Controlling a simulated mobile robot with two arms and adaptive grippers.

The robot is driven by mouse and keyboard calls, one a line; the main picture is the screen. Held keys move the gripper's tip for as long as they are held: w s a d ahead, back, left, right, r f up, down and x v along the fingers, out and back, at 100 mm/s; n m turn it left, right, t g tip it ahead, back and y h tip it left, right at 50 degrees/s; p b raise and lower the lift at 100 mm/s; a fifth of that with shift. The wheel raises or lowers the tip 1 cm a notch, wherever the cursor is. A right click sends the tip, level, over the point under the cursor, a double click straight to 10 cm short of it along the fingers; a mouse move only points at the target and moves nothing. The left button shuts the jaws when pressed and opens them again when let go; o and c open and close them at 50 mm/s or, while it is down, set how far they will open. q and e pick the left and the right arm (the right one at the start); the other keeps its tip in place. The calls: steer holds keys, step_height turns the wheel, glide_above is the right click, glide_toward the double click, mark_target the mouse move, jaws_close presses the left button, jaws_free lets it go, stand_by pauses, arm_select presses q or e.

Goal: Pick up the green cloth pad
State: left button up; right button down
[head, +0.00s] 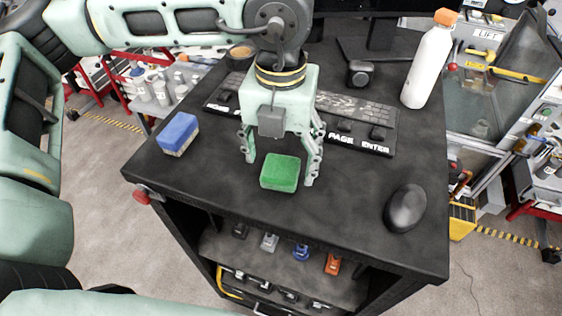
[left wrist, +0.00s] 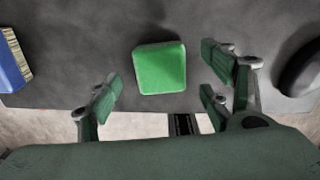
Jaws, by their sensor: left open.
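The green cloth pad (head: 280,172) lies on the black table top (head: 330,220), near its front edge. My left gripper (head: 280,172) points down over it in the head view, with its fingers apart on the left and right of the pad. In the left wrist view the pad (left wrist: 160,68) shows whole, ahead of and between the open fingers of my left gripper (left wrist: 160,88). Nothing is between the fingertips, and I cannot see them touch the pad. My right gripper is not in view.
A blue sponge (head: 178,134) lies to the left and a black mouse (head: 405,208) to the right. A keyboard (head: 355,120) lies behind the gripper. A white bottle (head: 429,62) with an orange cap stands at the back right. The table between pad and mouse is clear.

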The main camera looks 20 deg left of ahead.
arm_select(q)
steer(key=shift+f, duration=0.55)
steer(key=shift+w+f, duration=0.15)
steer(key=shift+f, duration=0.45)
steer(key=c, duration=1.1)
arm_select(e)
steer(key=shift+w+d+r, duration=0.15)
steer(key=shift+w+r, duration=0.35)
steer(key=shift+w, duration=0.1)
